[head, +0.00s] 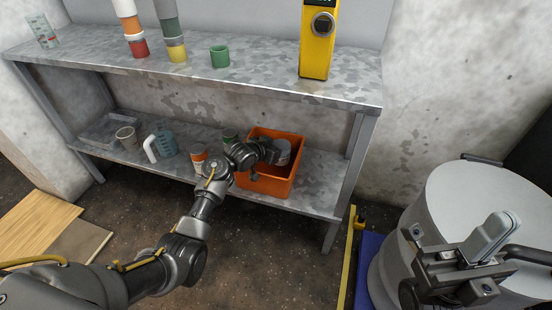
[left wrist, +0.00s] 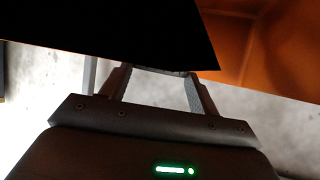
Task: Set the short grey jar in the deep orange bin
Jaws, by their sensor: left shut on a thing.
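My left gripper (head: 270,153) is shut on the short grey jar (head: 283,149) at the orange bin (head: 279,187) on the lower shelf. The jar shows within the outline of the bin's opening, toward its back; I cannot tell whether it touches the bin. In the left wrist view a dark, shaded shape, likely the jar (left wrist: 110,30), lies at the fingertips (left wrist: 160,72) and hides much of the view. The bin's orange wall (left wrist: 270,45) is at the upper right there. My right gripper (head: 425,262) seems to be the dark hardware at the lower right; its jaws are unclear.
The upper shelf (head: 260,75) hangs above. A large pale drum (head: 460,195) stands at right.

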